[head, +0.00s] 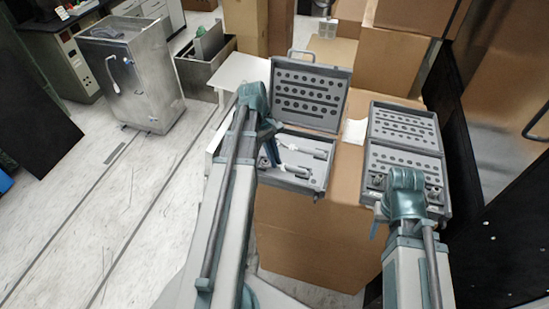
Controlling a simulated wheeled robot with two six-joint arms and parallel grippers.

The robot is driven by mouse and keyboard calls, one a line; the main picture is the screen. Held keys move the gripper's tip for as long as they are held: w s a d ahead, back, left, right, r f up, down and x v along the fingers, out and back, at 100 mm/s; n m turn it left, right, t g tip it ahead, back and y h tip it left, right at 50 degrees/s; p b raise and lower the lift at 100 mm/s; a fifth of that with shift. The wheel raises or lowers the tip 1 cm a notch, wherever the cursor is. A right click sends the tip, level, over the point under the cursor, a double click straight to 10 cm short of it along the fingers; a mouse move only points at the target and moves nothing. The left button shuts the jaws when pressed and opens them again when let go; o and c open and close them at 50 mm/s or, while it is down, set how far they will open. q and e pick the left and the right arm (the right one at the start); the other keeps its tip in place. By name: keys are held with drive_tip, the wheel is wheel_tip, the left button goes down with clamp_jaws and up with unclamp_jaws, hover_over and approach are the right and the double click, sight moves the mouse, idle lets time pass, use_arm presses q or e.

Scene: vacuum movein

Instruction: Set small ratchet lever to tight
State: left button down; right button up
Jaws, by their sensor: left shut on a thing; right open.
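The left grey tool case (328,185) stands open on a cardboard box. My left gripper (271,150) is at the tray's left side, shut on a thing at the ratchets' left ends. Its fingertips are too small and covered to show which ratchet it holds, or how the small lever is set. My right gripper (381,208) is open, low over the front of the right case (440,170), mostly hidden by its own arm.
Both cases have raised lids (309,90) with rows of holes, and sockets sit in the right case. Stacked cardboard boxes (395,60) stand behind. A dark panel (505,240) is close on the right. A metal cabinet (135,80) stands on open floor at the left.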

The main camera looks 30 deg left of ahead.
use_arm(q)
drive_tip(key=c, duration=1)
unclamp_jaws()
drive_tip(key=shift+o, duration=0.2)
drive_tip(key=p+v, duration=1.2)
drive_tip(key=v, duration=0.1)
drive_tip(key=shift+a+r+p, duration=0.15)
drive_tip(key=shift+r+p, duration=0.2)
